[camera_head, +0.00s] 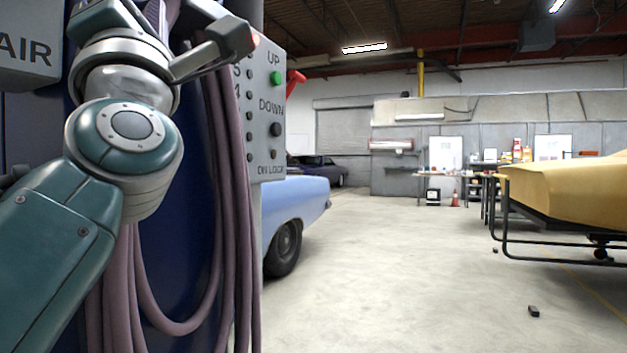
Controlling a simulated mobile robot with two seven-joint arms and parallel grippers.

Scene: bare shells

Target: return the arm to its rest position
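My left arm (133,126) comes in from the lower left, bends at a round teal joint and runs up towards the top edge. Near its upper end a grey bar-like piece (215,50) reaches right in front of the control panel. It may be part of my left gripper, but the top of the arm is cut off and I cannot tell whether the gripper is open or shut. No held object shows. My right arm and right gripper are not in view.
A grey panel (262,130) marked UP and DOWN and hanging purple hoses (222,220) stand close behind my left arm. A blue car (295,205) is beyond. A yellow car body (570,190) on a black frame stands right. The middle floor (400,270) is mostly clear.

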